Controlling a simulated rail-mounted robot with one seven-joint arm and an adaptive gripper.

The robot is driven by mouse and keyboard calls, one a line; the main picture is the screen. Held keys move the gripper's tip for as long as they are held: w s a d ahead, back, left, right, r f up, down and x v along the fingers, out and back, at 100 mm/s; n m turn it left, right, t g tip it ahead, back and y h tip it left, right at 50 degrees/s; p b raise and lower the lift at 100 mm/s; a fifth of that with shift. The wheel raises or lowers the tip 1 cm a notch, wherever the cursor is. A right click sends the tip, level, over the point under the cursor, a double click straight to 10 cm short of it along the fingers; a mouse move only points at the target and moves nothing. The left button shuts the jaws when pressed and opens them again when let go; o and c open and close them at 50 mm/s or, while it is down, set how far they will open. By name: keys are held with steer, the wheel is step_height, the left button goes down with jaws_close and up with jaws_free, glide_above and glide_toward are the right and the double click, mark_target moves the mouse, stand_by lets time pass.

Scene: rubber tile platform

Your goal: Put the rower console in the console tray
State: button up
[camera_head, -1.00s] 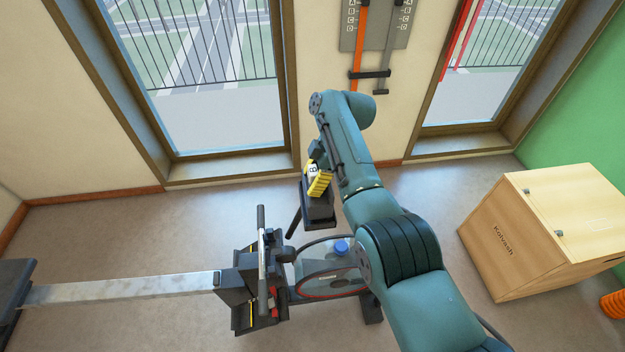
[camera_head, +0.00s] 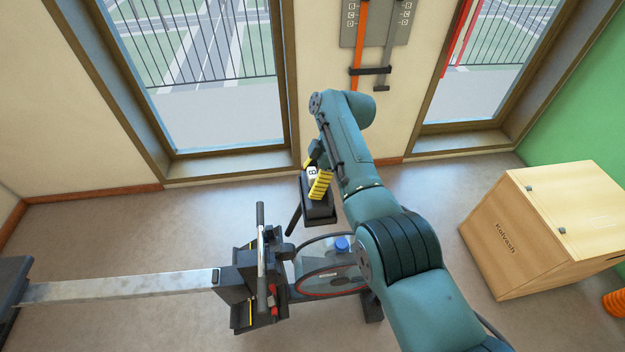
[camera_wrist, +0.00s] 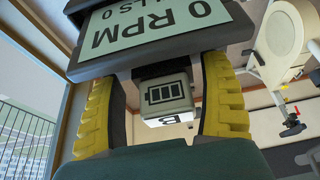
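The rower console (camera_wrist: 160,25) fills the top of the wrist view, its pale display reading "0 RPM". Below the display, a small grey and white block (camera_wrist: 165,95) with a battery symbol and a "B" lies between my yellow fingers. My gripper (camera_wrist: 162,85) flanks this block closely; I cannot tell whether the fingers press on it. In the head view my gripper (camera_head: 318,182) is over a dark flat piece (camera_head: 318,212) beside a dark stem (camera_head: 293,222) on the rower. I cannot separate the console tray from the console there.
The rower's pale rail (camera_head: 120,290) runs left. Its handle (camera_head: 261,240) and round wheel housing (camera_head: 330,281) are close below my gripper. A wooden cabinet (camera_head: 510,240) stands at the right. Windows and wall are behind, and an orange strap (camera_head: 360,40) hangs there.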

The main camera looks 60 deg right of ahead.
steer(key=shift+f, duration=0.15)
steer(key=v, duration=1.2)
steer(key=shift+a, duration=0.1)
